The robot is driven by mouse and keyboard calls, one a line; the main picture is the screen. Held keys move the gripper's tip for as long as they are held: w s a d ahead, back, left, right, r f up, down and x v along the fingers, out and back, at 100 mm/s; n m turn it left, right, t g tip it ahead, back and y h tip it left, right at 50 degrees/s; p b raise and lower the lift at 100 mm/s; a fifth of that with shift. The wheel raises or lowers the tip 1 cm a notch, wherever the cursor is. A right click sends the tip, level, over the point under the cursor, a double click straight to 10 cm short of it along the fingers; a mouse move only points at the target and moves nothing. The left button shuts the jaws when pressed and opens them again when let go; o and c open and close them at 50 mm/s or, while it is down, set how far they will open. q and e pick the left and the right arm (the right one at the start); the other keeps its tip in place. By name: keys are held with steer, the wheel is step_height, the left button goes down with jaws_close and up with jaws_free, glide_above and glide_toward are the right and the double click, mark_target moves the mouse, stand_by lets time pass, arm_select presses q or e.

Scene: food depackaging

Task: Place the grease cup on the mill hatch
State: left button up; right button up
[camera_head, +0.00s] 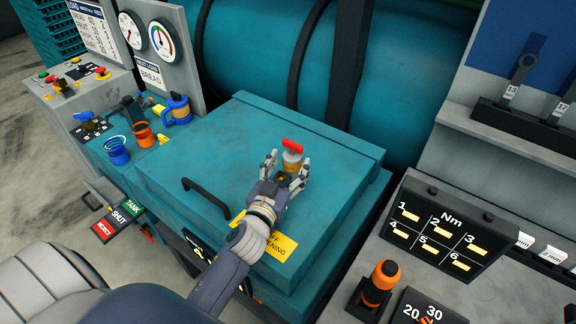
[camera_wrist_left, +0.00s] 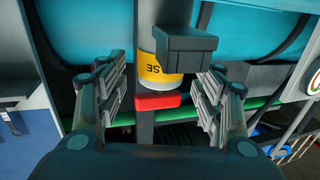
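The grease cup (camera_head: 292,160), yellow with a pale upper band and a red T-shaped top, is upright over the teal mill hatch (camera_head: 220,130). Whether its base rests on the lid is hidden by my gripper. My left gripper (camera_head: 287,170) has its fingers on either side of the cup. In the left wrist view the fingers (camera_wrist_left: 160,97) are spread, with gaps to the yellow cup (camera_wrist_left: 155,70), and its red part (camera_wrist_left: 158,101) shows between them. A dark block (camera_wrist_left: 185,45) hides part of the cup there. My right gripper is not in view.
A black handle (camera_head: 206,198) and a yellow label (camera_head: 280,247) are on the hatch. A torque panel (camera_head: 440,230) is at right. The lid's upper left is clear.

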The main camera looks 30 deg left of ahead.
arm_select(q)
steer(key=shift+r+p, duration=0.35)
steer(key=shift+r, duration=0.05)
steer(key=shift+r+p, duration=0.4)
steer(key=shift+r, duration=0.05)
steer(key=shift+s+d+f+b, duration=0.1)
steer(key=shift+s+f+b, duration=0.5)
steer(key=shift+s, duration=0.2)
steer(key=s+d+b, duration=0.1)
steer(key=s+b, duration=0.2)
steer(key=s, duration=0.7)
steer(key=shift+s+r, duration=0.15)
steer(key=shift+r, duration=0.3)
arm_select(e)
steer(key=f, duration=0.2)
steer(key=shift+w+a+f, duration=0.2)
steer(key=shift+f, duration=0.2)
